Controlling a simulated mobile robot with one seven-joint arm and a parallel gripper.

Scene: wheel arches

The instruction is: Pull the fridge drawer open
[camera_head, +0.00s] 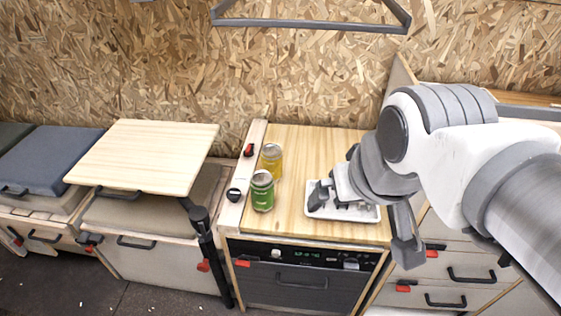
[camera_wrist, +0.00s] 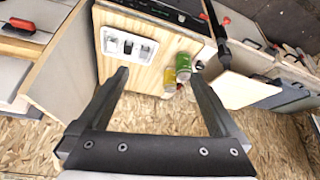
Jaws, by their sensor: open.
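The fridge drawer (camera_head: 302,286) is the dark front under the wooden counter, with a lit display strip along its top and a dark bar handle (camera_head: 302,281). It looks shut. In the wrist view only a part of the dark front (camera_wrist: 160,12) shows at the top edge. My gripper (camera_head: 364,228) is over the right part of the counter, above and to the right of the drawer handle. In the wrist view my gripper (camera_wrist: 160,76) has its two dark fingers wide apart with nothing between them. It is apart from the handle.
A white tray (camera_head: 343,214) with small dark things lies on the counter by my gripper. A green can (camera_head: 262,191) and a yellow can (camera_head: 272,160) stand left of it. Drawers with red latches (camera_head: 440,262) are at right; a folding table (camera_head: 143,156) is at left.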

